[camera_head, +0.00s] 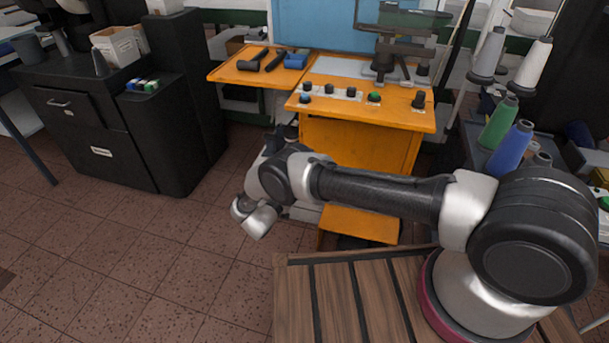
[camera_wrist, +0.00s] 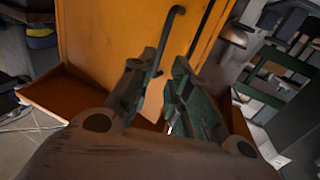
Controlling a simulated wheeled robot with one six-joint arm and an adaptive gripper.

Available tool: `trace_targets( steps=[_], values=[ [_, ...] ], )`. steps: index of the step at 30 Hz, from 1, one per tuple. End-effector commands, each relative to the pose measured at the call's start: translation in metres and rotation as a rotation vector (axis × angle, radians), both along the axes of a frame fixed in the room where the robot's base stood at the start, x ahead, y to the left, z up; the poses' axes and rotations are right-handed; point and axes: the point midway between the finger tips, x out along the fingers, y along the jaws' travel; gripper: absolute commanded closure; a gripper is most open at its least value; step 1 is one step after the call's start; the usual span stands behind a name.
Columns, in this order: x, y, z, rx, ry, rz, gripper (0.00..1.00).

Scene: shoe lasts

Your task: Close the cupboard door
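The orange cupboard (camera_head: 350,145) stands below the orange machine top in the head view, partly hidden behind my arm. In the wrist view, its orange door (camera_wrist: 105,40) fills the upper middle. A dark bent bar handle (camera_wrist: 167,38) runs down the door, and a dark seam lies just right of it. I cannot tell how far the door stands open. My gripper (camera_wrist: 165,62) points at the door, close to the handle's lower end. Its two green-grey fingers are apart with nothing visible between them. Whether a finger touches the handle is unclear. The fingers are not clearly visible in the head view.
Orange ledges (camera_wrist: 50,92) jut out low beside the cupboard. An orange step (camera_head: 360,224) sits at its foot. A black drawer cabinet (camera_head: 105,140) stands left, with free tiled floor (camera_head: 130,240) before it. Thread cones (camera_head: 510,145) stand on the right.

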Motion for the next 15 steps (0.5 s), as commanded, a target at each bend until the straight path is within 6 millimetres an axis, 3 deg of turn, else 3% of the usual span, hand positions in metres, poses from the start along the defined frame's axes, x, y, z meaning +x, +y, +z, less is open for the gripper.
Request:
trace_targets(
  steps=[11,15],
  values=[
    [-0.0090,0.0065,0.0003,0.000,-0.001,-0.001,0.81],
    [-0.0035,0.0073,0.0074,0.009,-0.009,-0.006,1.00]
  ],
)
